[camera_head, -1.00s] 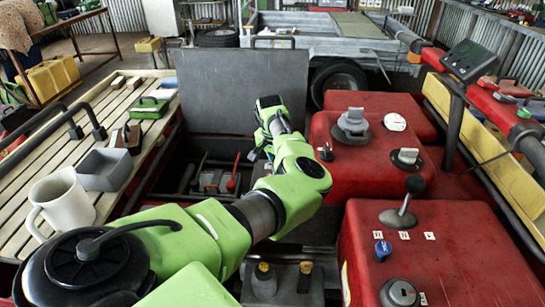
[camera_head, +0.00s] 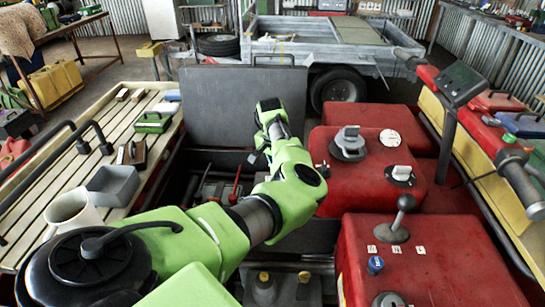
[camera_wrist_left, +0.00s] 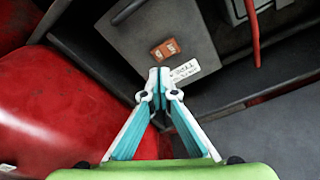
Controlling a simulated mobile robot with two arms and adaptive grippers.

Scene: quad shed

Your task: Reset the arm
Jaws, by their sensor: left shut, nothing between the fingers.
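My left arm, green with grey joints, reaches forward from the bottom left of the head view. My left gripper (camera_head: 268,108) is at its far end, in front of the grey upright panel (camera_head: 240,88). In the left wrist view its two teal-and-white fingers (camera_wrist_left: 159,73) meet at the tips with nothing between them. They point at a grey surface with a small orange-brown piece (camera_wrist_left: 165,48) and a white label (camera_wrist_left: 185,71). I cannot tell whether the tips touch that surface. My right gripper is in neither view.
Red housings (camera_head: 430,262) with a lever (camera_head: 402,215) and knobs stand close on the right. A trailer (camera_head: 330,45) stands behind the panel.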

